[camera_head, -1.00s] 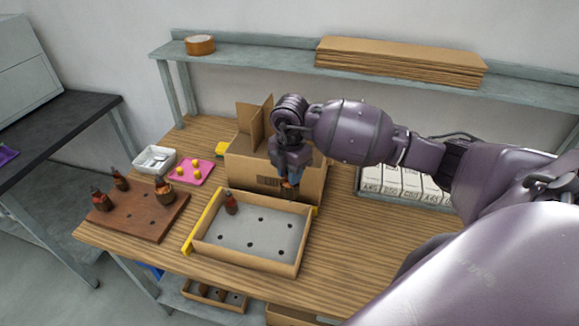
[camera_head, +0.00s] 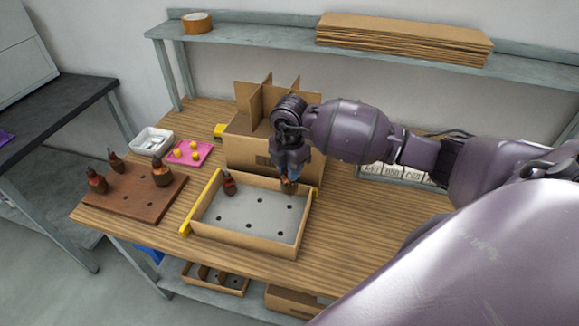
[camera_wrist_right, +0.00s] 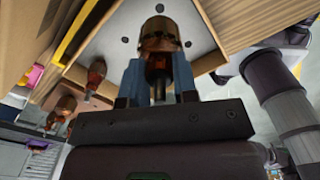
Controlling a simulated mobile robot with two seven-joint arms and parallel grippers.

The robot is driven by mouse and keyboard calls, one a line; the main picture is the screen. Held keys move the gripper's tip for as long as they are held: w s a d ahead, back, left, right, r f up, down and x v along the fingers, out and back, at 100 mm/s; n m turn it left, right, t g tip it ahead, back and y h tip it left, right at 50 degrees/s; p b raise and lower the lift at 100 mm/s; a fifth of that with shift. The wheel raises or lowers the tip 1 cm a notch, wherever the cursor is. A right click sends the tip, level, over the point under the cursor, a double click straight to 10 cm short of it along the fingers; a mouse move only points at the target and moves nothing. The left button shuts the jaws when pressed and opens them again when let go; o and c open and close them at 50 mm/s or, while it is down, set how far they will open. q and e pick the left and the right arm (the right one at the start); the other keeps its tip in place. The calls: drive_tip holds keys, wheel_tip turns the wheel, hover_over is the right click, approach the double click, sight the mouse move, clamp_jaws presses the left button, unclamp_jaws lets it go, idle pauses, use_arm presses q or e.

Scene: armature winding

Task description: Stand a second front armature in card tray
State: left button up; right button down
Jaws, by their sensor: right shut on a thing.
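The card tray (camera_head: 262,246) is a shallow cardboard box with a grey floor with several dark holes. One armature (camera_head: 229,184) stands in its back left corner area. My right gripper (camera_head: 289,181) is over the tray's back right corner, shut on another armature (camera_head: 289,187). In the right wrist view this armature (camera_wrist_right: 158,40) is upright between the blue fingers (camera_wrist_right: 158,82), with the tray floor (camera_wrist_right: 130,22) behind it. I cannot tell whether its shaft is in a hole. Several armatures, such as this one (camera_head: 162,172), stand on the brown wooden board (camera_head: 133,202). My left gripper is out of view.
A cardboard box with dividers (camera_head: 240,150) stands just behind the tray. A pink mat (camera_head: 203,158) with yellow pieces and a white bin (camera_head: 152,139) lie at back left. A yellow strip (camera_head: 205,203) runs along the tray's left side.

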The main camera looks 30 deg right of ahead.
sight(289, 185)
drive_tip(key=shift+f+b, duration=1.65)
drive_tip(key=shift+f, duration=0.6)
drive_tip(key=shift+r, duration=0.2)
drive_tip(key=shift+f, duration=0.15)
drive_tip(key=shift+f, duration=0.65)
drive_tip(key=shift+f+b, duration=0.3)
drive_tip(key=shift+b, duration=0.1)
drive_tip(key=shift+c, duration=2.2)
unclamp_jaws()
